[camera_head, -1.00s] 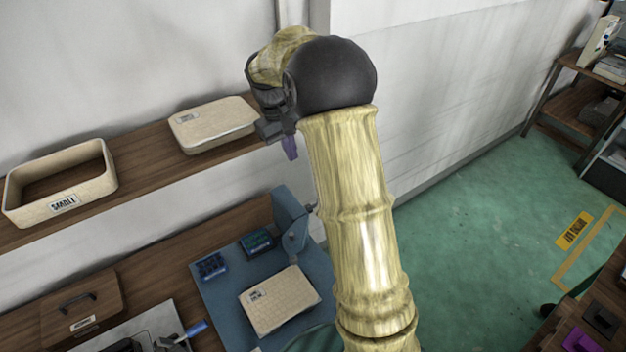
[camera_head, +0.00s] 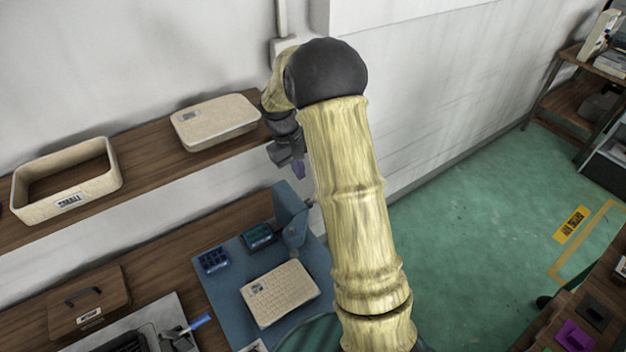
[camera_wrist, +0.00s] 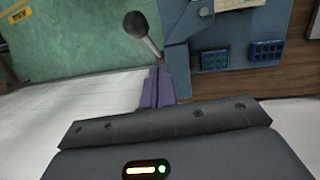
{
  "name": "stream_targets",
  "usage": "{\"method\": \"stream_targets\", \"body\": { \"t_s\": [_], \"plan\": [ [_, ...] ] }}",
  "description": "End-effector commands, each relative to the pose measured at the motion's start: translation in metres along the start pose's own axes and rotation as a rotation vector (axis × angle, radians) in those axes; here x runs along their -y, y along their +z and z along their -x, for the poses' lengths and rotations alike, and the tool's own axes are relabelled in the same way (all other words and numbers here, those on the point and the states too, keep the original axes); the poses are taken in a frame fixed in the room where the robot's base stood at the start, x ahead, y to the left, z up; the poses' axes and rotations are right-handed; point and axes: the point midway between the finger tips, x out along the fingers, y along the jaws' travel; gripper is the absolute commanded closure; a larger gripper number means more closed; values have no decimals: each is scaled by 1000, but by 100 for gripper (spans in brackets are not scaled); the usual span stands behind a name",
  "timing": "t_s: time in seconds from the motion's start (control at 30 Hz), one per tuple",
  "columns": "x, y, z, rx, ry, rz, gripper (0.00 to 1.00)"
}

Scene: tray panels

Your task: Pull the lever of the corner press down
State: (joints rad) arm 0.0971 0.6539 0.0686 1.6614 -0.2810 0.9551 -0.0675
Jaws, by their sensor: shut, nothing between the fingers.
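The corner press is a blue-grey upright (camera_head: 290,213) at the back right corner of a blue base plate (camera_head: 228,300). In the wrist view its upright (camera_wrist: 178,62) stands just beyond my fingers. The lever (camera_wrist: 144,33) shows there as a grey rod with a dark rounded knob, slanting up to the left from the upright. In the head view the lever is mostly hidden or too small to make out. My gripper (camera_head: 299,170) is above the upright, pointing down. In the wrist view its purple fingers (camera_wrist: 158,86) are together and empty, close to the lever's lower part; contact cannot be told.
A wall shelf (camera_head: 150,170) behind holds a cream open tray (camera_head: 113,180) and a lidded box (camera_head: 215,122). Green floor (camera_head: 470,230) is open at right.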

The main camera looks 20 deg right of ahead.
Motion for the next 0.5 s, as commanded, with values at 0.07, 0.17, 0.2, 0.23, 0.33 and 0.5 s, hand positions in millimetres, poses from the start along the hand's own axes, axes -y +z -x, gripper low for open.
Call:
{"method": "stream_targets", "body": {
  "t_s": [0.07,0.17,0.2,0.23,0.33,0.5],
  "plan": [
    [0,1,-13,6,-1,-1,100],
    [-5,10,-23,5,-1,-2,100],
    [-7,14,-26,3,-1,-2,100],
    [-8,18,-29,4,-1,-1,100],
    [-12,25,-36,2,-1,-1,100],
    [-14,29,-42,0,0,0,100]
  ]
}}
